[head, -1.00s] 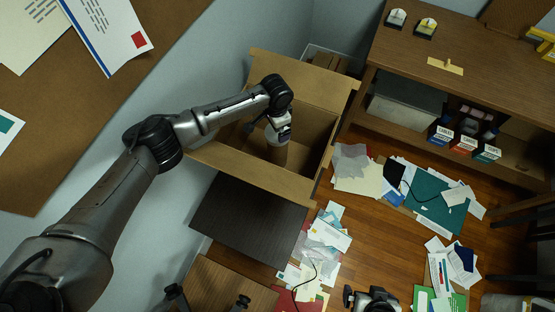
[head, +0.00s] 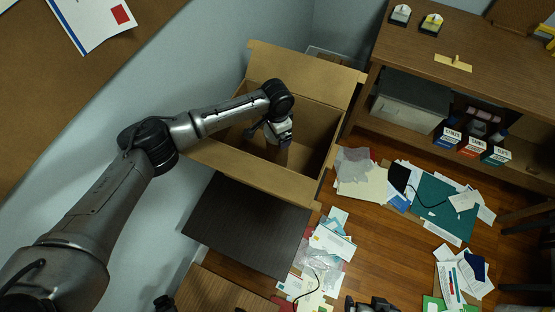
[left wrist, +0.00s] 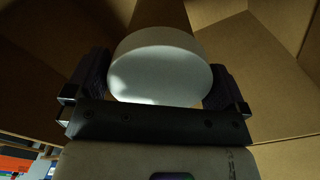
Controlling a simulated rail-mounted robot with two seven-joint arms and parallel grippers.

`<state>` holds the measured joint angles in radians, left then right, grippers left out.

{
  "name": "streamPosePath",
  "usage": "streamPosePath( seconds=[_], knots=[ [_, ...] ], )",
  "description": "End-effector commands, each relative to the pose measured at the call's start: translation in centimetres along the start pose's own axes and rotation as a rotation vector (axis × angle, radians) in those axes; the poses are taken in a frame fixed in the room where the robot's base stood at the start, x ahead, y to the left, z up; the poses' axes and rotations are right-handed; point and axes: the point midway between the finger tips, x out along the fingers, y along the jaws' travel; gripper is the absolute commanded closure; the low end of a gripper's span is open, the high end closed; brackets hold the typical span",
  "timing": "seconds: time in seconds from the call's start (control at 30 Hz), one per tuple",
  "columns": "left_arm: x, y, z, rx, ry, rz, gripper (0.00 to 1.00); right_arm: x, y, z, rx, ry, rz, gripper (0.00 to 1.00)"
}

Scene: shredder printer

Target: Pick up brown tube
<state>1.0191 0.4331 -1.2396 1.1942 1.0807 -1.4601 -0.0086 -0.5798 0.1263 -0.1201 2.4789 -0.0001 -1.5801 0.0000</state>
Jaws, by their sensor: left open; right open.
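The brown tube (head: 277,155) stands inside the open cardboard box (head: 256,184), with its upper part hidden by my left gripper (head: 276,137). In the left wrist view the tube's round, whitish end (left wrist: 160,68) lies between the two dark fingers of my left gripper (left wrist: 155,88). These fingers are open, one on each side of the end; I cannot tell whether either touches it. My right gripper (head: 372,304) is partly in view at the bottom edge of the head view, open and away from the box.
The box walls and raised flaps surround my left gripper closely. A dark cabinet top (head: 246,226) is in front of the box. A wooden shelf desk (head: 430,62) stands at the right. Loose papers (head: 360,178) litter the floor.

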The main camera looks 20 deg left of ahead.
Motion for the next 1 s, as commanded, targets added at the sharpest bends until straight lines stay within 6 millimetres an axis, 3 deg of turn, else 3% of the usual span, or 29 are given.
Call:
streamPosePath(
  seconds=[0.2,0.7,1.0],
  knots=[
    [-0.11,-0.01,0.00,0.000,0.000,0.000,0.02,-0.10,0.00,-0.04,0.000,0.001,0.000,0.00],
    [-0.08,0.00,0.00,0.000,0.000,0.000,0.49,-0.12,-0.26,-0.10,0.009,0.002,-0.007,0.00],
    [-0.28,0.00,-0.03,0.000,0.001,0.000,0.49,-0.31,-0.27,-0.17,0.009,0.003,-0.007,0.00]
  ],
)
